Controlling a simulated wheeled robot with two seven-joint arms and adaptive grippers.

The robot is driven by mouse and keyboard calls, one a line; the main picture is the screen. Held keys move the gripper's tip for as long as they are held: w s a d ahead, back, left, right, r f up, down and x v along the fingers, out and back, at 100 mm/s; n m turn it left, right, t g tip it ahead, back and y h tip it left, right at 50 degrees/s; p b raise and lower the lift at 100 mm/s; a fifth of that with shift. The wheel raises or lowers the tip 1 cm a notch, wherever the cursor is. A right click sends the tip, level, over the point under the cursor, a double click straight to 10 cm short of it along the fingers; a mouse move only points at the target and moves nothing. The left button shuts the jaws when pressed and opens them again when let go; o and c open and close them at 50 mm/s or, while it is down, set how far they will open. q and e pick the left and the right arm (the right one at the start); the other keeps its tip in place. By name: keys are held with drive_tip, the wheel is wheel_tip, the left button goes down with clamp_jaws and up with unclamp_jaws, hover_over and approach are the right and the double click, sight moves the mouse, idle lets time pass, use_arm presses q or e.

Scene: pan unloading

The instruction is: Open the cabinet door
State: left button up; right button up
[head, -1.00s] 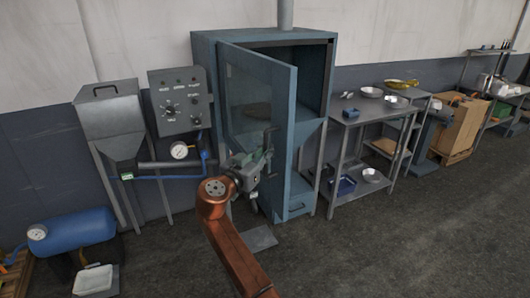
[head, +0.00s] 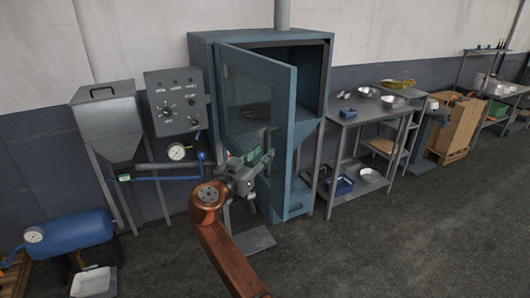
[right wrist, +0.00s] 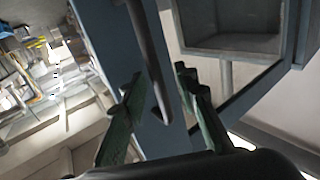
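The blue-grey cabinet (head: 310,150) stands against the wall with its glass-paned door (head: 283,110) ajar, swung outward from its left side. My right gripper (head: 262,150) is at the lower part of the door's free edge, by the handle. In the right wrist view, the door's frame (right wrist: 107,40) runs diagonally and the dark bar handle (right wrist: 147,55) reaches down between my two green fingers. The fingers stand apart on either side of the handle, with visible gaps, so the right gripper looks open. My left gripper is not in view.
A control box (head: 178,103), a hopper (head: 105,130) and a blue tank (head: 72,236) stand to the left. A steel table (head: 352,112) with bowls stands close on the right. The floor in front and to the right is clear.

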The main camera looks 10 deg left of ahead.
drive_tip(key=v, duration=1)
drive_tip(key=shift+s+a, duration=0.1)
